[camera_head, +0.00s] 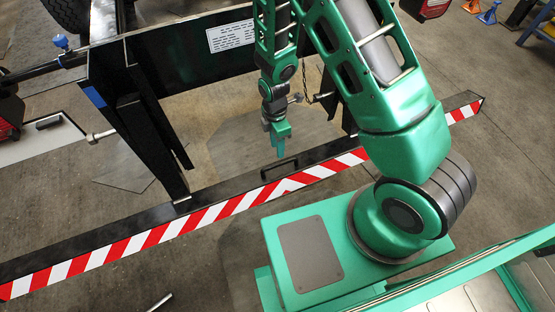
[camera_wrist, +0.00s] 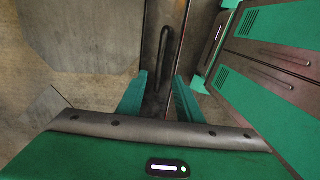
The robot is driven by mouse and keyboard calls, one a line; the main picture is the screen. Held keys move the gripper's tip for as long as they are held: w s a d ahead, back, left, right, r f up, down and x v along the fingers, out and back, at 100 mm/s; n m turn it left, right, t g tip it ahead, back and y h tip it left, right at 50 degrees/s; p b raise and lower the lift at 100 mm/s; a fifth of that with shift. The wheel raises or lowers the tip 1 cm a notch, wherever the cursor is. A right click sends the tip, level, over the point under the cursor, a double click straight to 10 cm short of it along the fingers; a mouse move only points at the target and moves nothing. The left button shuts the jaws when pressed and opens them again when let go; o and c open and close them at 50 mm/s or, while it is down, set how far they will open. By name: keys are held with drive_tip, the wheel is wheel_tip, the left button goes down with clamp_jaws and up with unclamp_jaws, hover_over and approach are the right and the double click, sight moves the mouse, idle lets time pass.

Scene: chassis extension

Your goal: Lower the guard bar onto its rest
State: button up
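The guard bar (camera_head: 228,200) is a long black beam with red and white stripes along its front face. It runs from the lower left to the upper right in the head view, and shows as a dark strip in the wrist view (camera_wrist: 178,18). A black handle (camera_head: 279,168) stands on its top; it also shows in the wrist view (camera_wrist: 167,45), just beyond the fingertips. My gripper (camera_head: 282,150) hangs above the bar near this handle. In the wrist view its two green fingers (camera_wrist: 160,84) are apart, with nothing visibly held. I cannot make out the rest.
A black frame (camera_head: 190,62) with a white label plate (camera_head: 231,36) stands behind the bar, with a dark post (camera_head: 150,135) reaching down to it. A chain (camera_head: 322,97) hangs right of my gripper. Concrete floor (camera_head: 225,255) is open in front of the bar.

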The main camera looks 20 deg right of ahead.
drive_tip(key=f, duration=0.8)
drive_tip(key=shift+s+f, duration=0.35)
drive_tip(key=shift+s, duration=0.05)
clamp_jaws()
